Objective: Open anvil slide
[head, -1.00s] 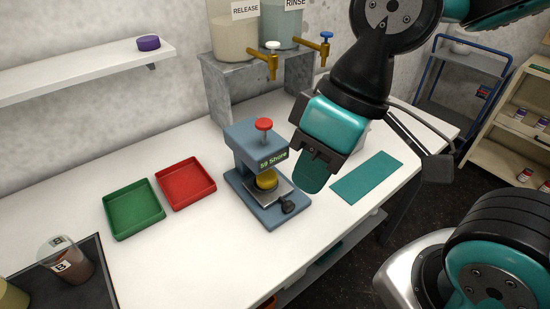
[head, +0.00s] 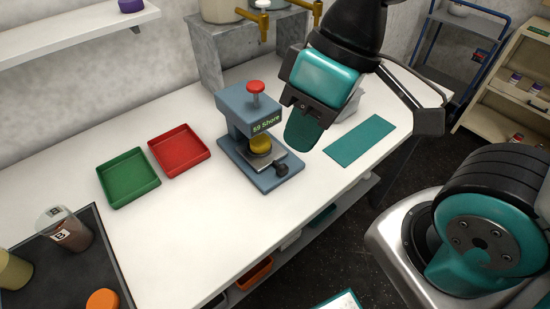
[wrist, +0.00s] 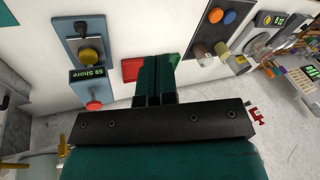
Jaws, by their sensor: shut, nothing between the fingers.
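The blue-grey hardness tester (head: 250,125) stands on the white bench, its display reading "59 Shore" and a red button on top. Its metal anvil slide (head: 283,160) lies in the base, with a black knob (head: 281,168) at the front. A yellow puck (head: 260,145) sits on the slide under the press head. The tester also shows upper left in the wrist view (wrist: 88,62). My gripper (head: 301,138) is shut and empty, up and to the right of the knob, apart from the tester. In the wrist view its fingers (wrist: 157,78) are together.
A green tray (head: 129,201) and a red tray (head: 201,155) are left of the tester. A flat teal mat (head: 360,140) lies to its right. A dark tray (head: 88,290) with containers is at the near left. Bare bench lies in front of the tester.

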